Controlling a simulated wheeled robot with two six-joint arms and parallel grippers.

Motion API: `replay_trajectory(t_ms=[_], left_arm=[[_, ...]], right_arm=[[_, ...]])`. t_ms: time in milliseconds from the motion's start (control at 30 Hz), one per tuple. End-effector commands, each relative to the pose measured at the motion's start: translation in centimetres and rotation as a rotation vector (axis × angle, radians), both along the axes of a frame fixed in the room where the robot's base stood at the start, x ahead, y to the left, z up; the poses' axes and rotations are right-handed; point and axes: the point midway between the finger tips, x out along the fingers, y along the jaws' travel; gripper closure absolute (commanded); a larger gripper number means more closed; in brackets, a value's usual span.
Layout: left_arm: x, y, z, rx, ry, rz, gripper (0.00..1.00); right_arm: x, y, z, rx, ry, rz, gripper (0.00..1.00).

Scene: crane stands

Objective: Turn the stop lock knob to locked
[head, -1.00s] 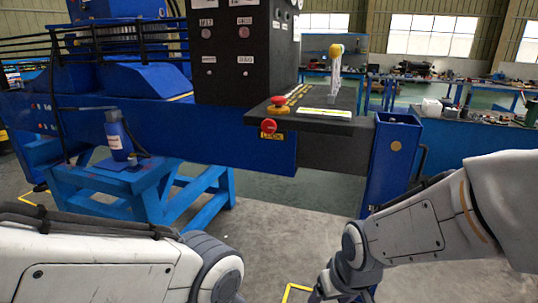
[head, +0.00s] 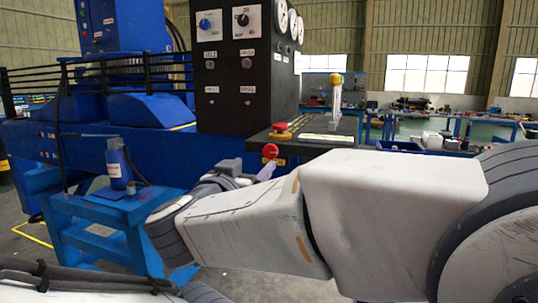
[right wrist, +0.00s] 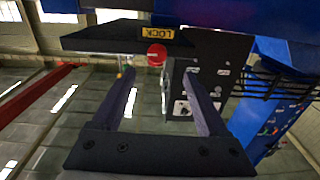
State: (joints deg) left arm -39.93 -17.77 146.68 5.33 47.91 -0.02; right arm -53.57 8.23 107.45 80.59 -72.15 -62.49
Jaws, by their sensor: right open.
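The red lock knob (head: 270,150) sits on the front edge of the black console shelf, beside a yellow label. In the right wrist view, which looks upside down, the red knob (right wrist: 156,54) shows next to the yellow LOCK label (right wrist: 182,37). My right gripper (head: 265,170) is just below and in front of the knob in the head view, partly hidden by my arm. In the right wrist view the right gripper (right wrist: 158,72) is open, with the knob beyond the gap between its fingertips. I cannot tell contact. My left gripper is out of view.
A red button on a yellow base (head: 281,131) stands on the shelf top above the knob. A yellow-topped lever (head: 336,90) stands further right. The black control panel (head: 243,75) rises behind. A blue bottle (head: 118,165) stands on the blue stand at left.

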Motion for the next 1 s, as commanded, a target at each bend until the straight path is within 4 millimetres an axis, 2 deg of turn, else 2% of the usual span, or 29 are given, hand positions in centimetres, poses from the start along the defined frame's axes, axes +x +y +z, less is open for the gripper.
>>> replay_trajectory(t_ms=[67,167,500,633,800,1000], left_arm=[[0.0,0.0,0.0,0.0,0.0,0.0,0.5],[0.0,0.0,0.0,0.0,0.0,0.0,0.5],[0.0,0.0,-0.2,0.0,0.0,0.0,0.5],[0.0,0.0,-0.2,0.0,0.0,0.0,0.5],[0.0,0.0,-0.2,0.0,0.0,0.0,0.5],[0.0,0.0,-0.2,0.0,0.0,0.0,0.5]], right_arm=[[-0.3,0.0,0.1,-0.002,0.007,-0.023,0.23],[0.4,-0.4,0.1,-0.003,0.01,-0.035,0.23],[6.3,-2.4,0.0,-0.002,0.009,-0.035,0.23],[8.0,-2.9,0.0,-0.004,0.008,-0.033,0.23],[9.1,-3.3,0.1,-0.003,0.008,-0.031,0.23],[9.3,-3.3,0.1,-0.003,0.008,-0.029,0.23]])
